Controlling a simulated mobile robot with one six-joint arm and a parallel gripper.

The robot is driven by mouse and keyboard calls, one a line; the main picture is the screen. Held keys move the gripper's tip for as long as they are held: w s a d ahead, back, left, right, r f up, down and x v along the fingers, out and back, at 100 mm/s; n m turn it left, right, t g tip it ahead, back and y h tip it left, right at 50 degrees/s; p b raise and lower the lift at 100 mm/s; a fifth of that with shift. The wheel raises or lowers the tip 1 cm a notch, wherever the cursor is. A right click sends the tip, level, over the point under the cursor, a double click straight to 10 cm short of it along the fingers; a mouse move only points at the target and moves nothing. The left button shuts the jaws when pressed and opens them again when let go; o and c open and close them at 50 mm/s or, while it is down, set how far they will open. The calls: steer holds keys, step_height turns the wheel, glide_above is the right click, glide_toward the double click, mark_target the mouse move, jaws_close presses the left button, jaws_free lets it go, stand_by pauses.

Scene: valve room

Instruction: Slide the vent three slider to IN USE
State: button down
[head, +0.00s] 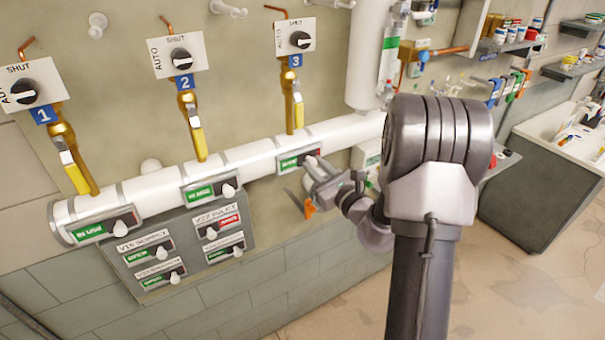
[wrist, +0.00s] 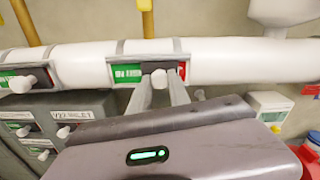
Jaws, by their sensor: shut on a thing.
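The vent three slider (head: 288,162) is on the white pipe below the blue number 3 tag. Its plate also shows in the wrist view (wrist: 125,73), with a green IN USE label to the left of the knob and a little red at the right end. The pale slider knob (wrist: 158,76) is right of the plate's middle. My gripper (wrist: 159,88) is shut on this knob, with one finger on each side. In the head view my gripper (head: 314,164) is at the right part of the plate and partly hides it.
Sliders one (head: 104,228) and two (head: 210,189) show green labels on the same pipe. A grey panel (head: 185,248) with several smaller sliders hangs below. Dials and yellow-handled valves are above. A white cylinder (head: 367,55) stands right of slider three.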

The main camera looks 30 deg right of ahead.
steer(key=shift+d, duration=0.65)
steer(key=c, duration=1.2)
jaws_free()
steer(key=shift+d, duration=0.25)
steer(key=shift+a, duration=0.1)
steer(key=s+b, duration=0.4)
steer(key=s, duration=1.3)
steer(key=shift+s+d, duration=0.25)
steer(key=shift+d, duration=0.05)
